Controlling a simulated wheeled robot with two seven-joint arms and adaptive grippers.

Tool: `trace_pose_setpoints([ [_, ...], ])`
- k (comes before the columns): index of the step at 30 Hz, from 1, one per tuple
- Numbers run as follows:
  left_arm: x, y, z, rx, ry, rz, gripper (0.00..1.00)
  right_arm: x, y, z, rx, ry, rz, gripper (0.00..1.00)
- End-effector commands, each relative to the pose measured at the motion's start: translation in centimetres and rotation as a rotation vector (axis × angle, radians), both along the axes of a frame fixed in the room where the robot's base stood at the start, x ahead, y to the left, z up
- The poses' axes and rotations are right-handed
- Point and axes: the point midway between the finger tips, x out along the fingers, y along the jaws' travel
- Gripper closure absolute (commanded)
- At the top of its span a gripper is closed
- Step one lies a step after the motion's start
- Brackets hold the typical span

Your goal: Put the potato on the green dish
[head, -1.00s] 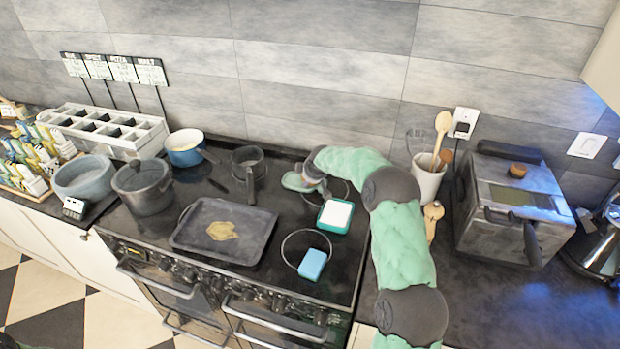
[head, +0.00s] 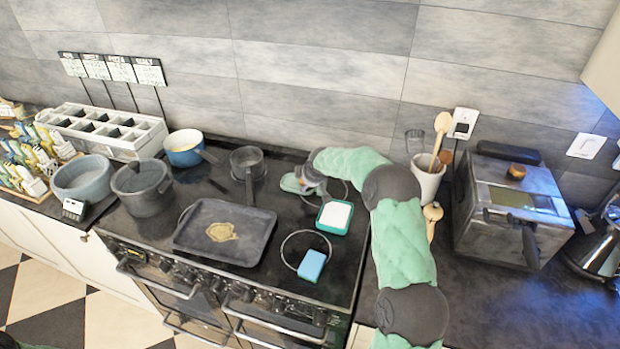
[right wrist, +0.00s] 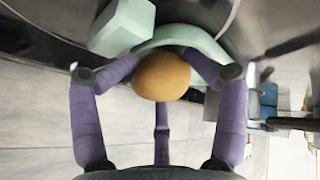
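The potato (right wrist: 161,76) is round and orange-brown in the right wrist view. It sits between the purple fingers of my right gripper (right wrist: 161,66), with fingertips against both sides. In the head view my right gripper (head: 314,180) is at the back right of the stove, and the potato is mostly hidden there. The pale green dish (head: 291,185) lies beside the gripper on the stove. In the right wrist view the green dish (right wrist: 205,42) shows just beyond the potato and overlaps it; I cannot tell whether they touch. My left gripper is out of view.
A teal box with a white top (head: 335,216) stands close in front of the gripper. A blue sponge-like block (head: 312,264), a dark tray (head: 222,250), a small pan (head: 247,162) and a pot (head: 143,188) are on the stove. A utensil crock (head: 427,180) stands right of my arm.

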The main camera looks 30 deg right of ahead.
Motion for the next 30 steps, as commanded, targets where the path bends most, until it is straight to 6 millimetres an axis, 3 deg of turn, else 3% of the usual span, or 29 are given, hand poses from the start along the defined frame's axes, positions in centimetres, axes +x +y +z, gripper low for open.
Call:
trace_pose_setpoints([
  [6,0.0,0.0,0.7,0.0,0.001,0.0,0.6,-2.1,0.4,4.3,-0.006,-0.014,-0.002,0.36],
  [15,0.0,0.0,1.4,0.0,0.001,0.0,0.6,-4.8,1.2,8.7,-0.007,-0.019,-0.001,0.36],
  [21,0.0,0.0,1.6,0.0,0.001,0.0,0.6,-5.7,1.4,9.9,-0.007,-0.019,-0.002,0.36],
  [30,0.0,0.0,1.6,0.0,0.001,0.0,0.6,-5.8,1.4,10.0,-0.007,-0.02,-0.002,0.36],
])
